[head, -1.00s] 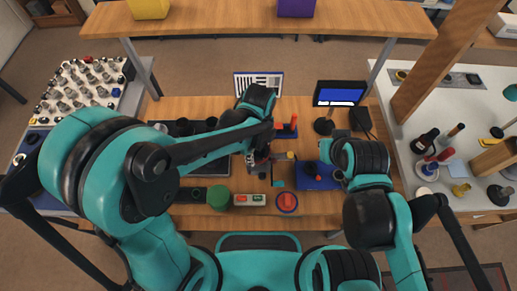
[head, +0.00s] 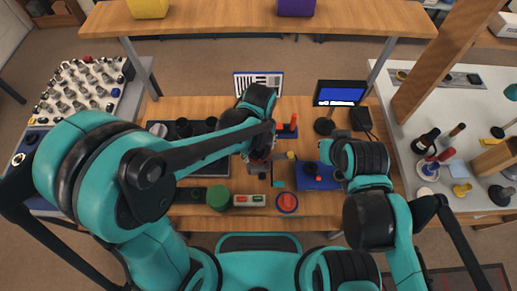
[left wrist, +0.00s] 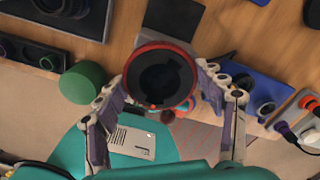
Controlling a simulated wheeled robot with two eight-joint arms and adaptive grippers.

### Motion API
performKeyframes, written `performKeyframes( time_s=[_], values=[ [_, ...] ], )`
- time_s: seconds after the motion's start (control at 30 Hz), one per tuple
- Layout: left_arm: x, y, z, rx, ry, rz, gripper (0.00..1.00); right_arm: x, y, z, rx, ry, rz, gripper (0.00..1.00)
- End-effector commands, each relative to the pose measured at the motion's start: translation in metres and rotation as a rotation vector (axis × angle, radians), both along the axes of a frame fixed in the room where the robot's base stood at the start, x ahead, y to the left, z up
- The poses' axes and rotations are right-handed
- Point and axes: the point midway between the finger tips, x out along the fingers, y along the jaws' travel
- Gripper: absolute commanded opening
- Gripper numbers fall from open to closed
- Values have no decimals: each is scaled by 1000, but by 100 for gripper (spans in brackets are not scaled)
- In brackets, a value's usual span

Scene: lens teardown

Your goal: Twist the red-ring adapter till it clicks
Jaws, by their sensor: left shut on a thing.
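The red-ring adapter (left wrist: 160,76) shows in the left wrist view as a dark round part with a red rim and a notched dark opening. My left gripper (left wrist: 161,88) has its two fingers on either side of it and is shut on it. In the head view my left gripper (head: 262,155) is over the middle of the bench, and the adapter cannot be made out clearly there. What lies under the adapter is hidden. My right gripper (head: 336,150) is small and dark near the blue block, with its jaws unclear.
A green cylinder (head: 218,196), a box with red and green buttons (head: 249,200) and a round red button (head: 287,202) stand along the front edge. A blue block (head: 318,177) is at right. A screen (head: 340,94) stands behind.

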Motion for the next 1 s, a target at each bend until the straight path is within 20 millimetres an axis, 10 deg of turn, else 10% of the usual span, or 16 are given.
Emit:
performKeyframes(
  time_s=[0.53,0.57,0.63,1.0],
  values=[
    [0,0,0,0,-1,-104,21,0,0,-1,0,0,0,0],
    [0,0,0,0,-1,-103,72,0,0,-1,0,0,0,0],
    [0,0,0,0,0,-103,90,0,0,-1,0,0,0,0],
    [0,0,2,0,-1,-102,93,0,0,-1,0,0,0,0]
  ],
)
